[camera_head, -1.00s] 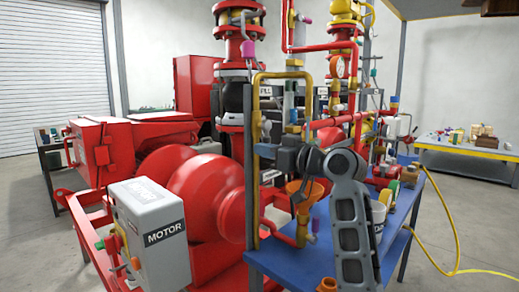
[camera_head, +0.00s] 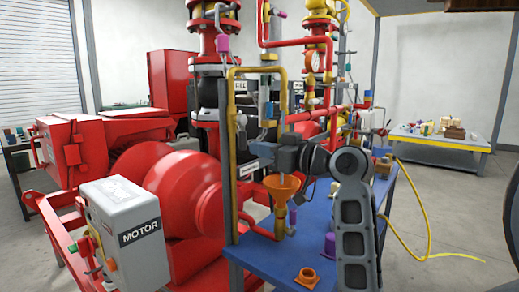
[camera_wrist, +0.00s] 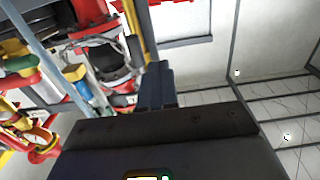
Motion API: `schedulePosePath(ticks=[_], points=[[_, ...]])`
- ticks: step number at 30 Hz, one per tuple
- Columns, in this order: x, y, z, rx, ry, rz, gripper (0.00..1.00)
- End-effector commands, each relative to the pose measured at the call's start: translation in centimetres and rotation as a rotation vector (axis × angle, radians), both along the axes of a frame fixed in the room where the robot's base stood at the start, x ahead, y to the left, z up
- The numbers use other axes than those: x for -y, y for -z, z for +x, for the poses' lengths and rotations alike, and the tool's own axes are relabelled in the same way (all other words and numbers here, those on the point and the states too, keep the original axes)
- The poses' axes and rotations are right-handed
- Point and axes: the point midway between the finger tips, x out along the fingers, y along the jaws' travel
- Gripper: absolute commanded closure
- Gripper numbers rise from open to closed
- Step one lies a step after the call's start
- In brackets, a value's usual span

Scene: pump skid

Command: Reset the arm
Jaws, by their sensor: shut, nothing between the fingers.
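My gripper (camera_head: 258,149) is in front of the pump skid, pointing left in the head view, with the dark wrist behind it. In the wrist view its two fingers (camera_wrist: 157,84) stand together, shut and empty. In the head view it overlaps the area just above an orange funnel (camera_head: 282,186) and beside a yellow pipe frame (camera_head: 231,150). I cannot tell how near it is to either. My grey arm link hangs down to the right and hides part of the blue table.
The blue table (camera_head: 262,255) holds an orange flanged fitting (camera_head: 307,277) and a purple part (camera_head: 330,244). A grey MOTOR box (camera_head: 125,235) and red pump housing (camera_head: 175,190) stand left. A yellow hose (camera_head: 428,235) lies on open floor at right, before a side table (camera_head: 440,143).

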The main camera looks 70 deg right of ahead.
Motion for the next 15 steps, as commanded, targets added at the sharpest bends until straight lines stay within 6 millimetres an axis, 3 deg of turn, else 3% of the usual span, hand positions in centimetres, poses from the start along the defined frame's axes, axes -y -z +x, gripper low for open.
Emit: schedulePosePath(ticks=[11,15], points=[[-0.1,0.1,0.1,0.001,0.0,0.002,1.0],[-1.1,2.0,0.7,-0.004,0.003,0.035,1.0]])
